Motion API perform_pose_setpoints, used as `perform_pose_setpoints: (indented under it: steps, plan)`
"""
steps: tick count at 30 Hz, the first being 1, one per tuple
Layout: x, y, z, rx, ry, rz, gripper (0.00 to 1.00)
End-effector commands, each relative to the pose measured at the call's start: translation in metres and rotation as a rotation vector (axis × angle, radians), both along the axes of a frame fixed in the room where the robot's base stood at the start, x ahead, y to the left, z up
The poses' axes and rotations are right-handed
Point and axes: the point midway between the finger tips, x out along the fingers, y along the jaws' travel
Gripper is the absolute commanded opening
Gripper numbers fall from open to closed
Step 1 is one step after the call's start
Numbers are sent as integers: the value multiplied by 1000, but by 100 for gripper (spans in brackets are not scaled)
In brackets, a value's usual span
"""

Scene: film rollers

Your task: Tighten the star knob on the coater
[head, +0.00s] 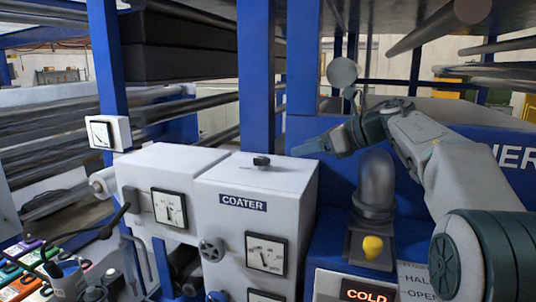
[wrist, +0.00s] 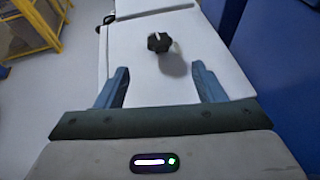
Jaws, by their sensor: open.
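The white coater (head: 222,220) carries a "COATER" label on its front. A small black star knob (head: 261,162) stands on its flat top. It also shows in the wrist view (wrist: 159,42), beyond the fingertips and close to midway between them, with a shadow beside it. My gripper (head: 305,149) is open and empty, up and to the right of the knob in the head view. In the wrist view my gripper (wrist: 160,68) has its two blue fingers wide apart. The fingers do not touch the knob.
A grey handwheel (head: 212,250) and dial gauges (head: 266,253) sit on the coater's front. Blue posts (head: 256,75) and rollers rise behind. The coater's top is otherwise clear.

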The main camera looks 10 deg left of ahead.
Motion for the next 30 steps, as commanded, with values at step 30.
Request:
perform_pose_setpoints:
  steps: [30]
  plan:
    - [37,113,-49,1,-1,-1,63]
